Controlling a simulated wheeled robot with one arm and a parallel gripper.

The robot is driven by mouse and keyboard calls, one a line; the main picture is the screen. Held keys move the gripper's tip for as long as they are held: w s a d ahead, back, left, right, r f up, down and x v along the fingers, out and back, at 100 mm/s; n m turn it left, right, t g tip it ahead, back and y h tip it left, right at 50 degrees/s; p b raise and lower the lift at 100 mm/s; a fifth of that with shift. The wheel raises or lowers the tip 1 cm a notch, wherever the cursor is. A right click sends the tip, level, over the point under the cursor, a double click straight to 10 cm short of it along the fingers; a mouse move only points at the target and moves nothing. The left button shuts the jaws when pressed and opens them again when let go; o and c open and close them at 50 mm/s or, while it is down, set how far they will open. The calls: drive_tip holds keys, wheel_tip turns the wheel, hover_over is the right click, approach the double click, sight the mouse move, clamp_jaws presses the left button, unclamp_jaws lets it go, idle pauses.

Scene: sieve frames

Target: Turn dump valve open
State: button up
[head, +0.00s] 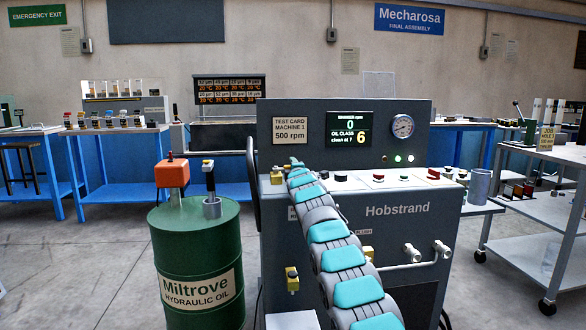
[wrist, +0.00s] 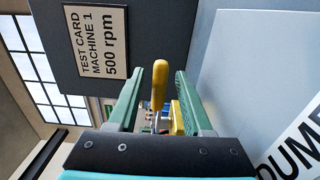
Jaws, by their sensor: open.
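The dump valve's yellow handle (wrist: 160,84) stands upright between the two green fingers of my gripper (wrist: 157,76) in the wrist view. The gripper is open, with a visible gap between the handle and each finger. A yellow valve part (wrist: 178,117) shows lower, beside the right finger. A white label (wrist: 295,145) reading "DUM", cut off by the frame, is at the right. In the head view my gripper (head: 294,167) is at the left end of the Hobstrand machine's top ledge, and a yellow valve part (head: 277,178) shows just left of it.
The grey Hobstrand machine (head: 400,222) has a display (head: 349,129), a gauge (head: 402,126) and buttons. Other yellow valves (head: 291,279) sit on its front. A green oil drum (head: 195,255) stands close at left. A grey cart (head: 522,258) stands at right.

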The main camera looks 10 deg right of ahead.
clamp_jaws()
idle(0.3)
idle(1.1)
